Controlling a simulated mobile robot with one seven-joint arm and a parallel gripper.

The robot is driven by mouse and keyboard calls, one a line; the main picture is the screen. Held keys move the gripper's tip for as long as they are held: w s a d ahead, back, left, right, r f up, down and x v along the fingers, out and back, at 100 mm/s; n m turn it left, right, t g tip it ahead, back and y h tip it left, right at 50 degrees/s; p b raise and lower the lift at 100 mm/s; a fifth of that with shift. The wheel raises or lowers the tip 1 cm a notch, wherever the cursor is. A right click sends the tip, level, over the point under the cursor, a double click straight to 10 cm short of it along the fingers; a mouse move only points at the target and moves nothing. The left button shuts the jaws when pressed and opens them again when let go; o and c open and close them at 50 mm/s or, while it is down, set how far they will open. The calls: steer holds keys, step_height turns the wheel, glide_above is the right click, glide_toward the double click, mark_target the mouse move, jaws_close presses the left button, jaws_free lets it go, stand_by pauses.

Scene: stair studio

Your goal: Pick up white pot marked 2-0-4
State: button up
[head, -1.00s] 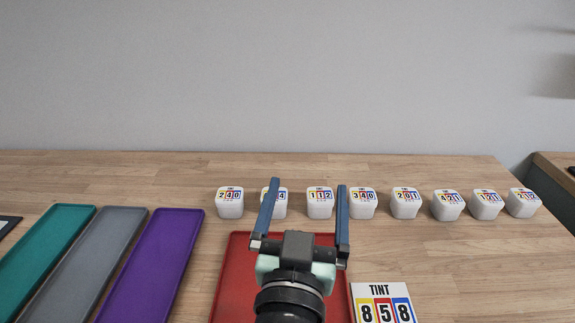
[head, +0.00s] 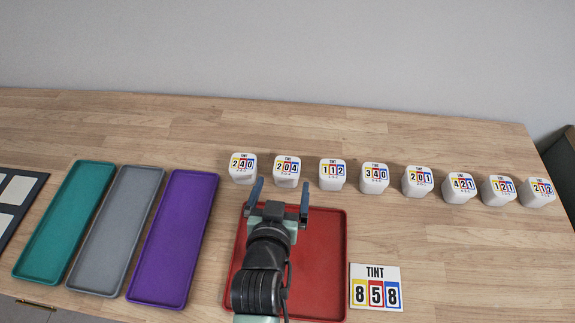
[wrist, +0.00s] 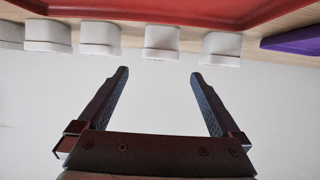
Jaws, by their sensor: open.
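The white pot marked 2-0-4 (head: 287,171) stands second from the left in a row of white pots in the head view. It is upright on the wooden table, between the pots marked 240 (head: 243,168) and 112 (head: 333,174). My gripper (head: 281,189) is open and empty, with its two blue fingers pointing at the row. In the head view the fingertips appear just in front of pot 204. The wrist view shows the open fingers (wrist: 158,75) with nothing between them and several pots beyond, their labels not visible.
A red tray (head: 330,265) lies under my arm. A TINT 858 card (head: 376,287) lies right of it. Purple (head: 172,240), grey (head: 117,230) and teal (head: 64,220) trays lie at left. More pots (head: 420,181) continue right. Bare table lies behind the row.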

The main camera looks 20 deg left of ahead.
mark_target(287, 168)
steer(key=shift+x, duration=4.3)
steer(key=shift+c, duration=0.2)
steer(key=c, duration=1.4)
